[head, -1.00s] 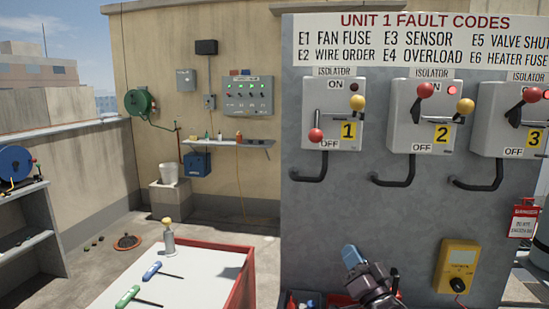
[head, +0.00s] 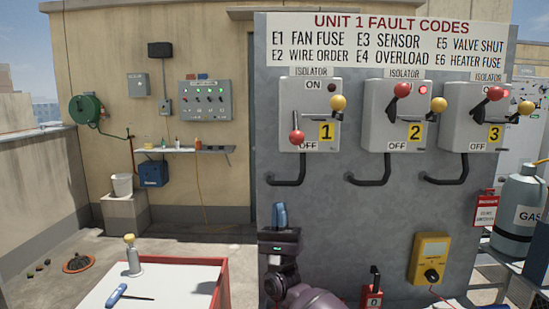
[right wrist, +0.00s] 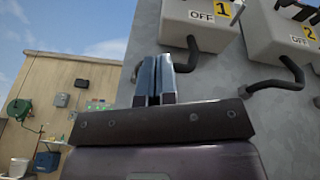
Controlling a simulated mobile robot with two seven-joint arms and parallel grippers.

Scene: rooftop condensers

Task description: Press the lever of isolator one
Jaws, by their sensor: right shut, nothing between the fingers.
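Isolator one (head: 310,98) is a grey box on the grey panel, marked with a yellow 1. Its lever is down, with the red knob (head: 296,138) beside OFF, and the lamp by ON is dark. A yellow knob (head: 338,103) sticks out at its right side. My right gripper (head: 279,214) is shut and empty, its blue fingers pointing up, below the box and its bent conduit and apart from the lever. In the right wrist view the shut fingers (right wrist: 153,78) show below the underside of isolator one (right wrist: 200,22). My left gripper is out of view.
Isolators two (head: 397,115) and three (head: 478,118) stand to the right, red knobs up and lamps lit. Bent black conduits (head: 288,181) hang below the boxes. A yellow meter (head: 430,257) is lower right. A white-topped table (head: 180,288) is lower left.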

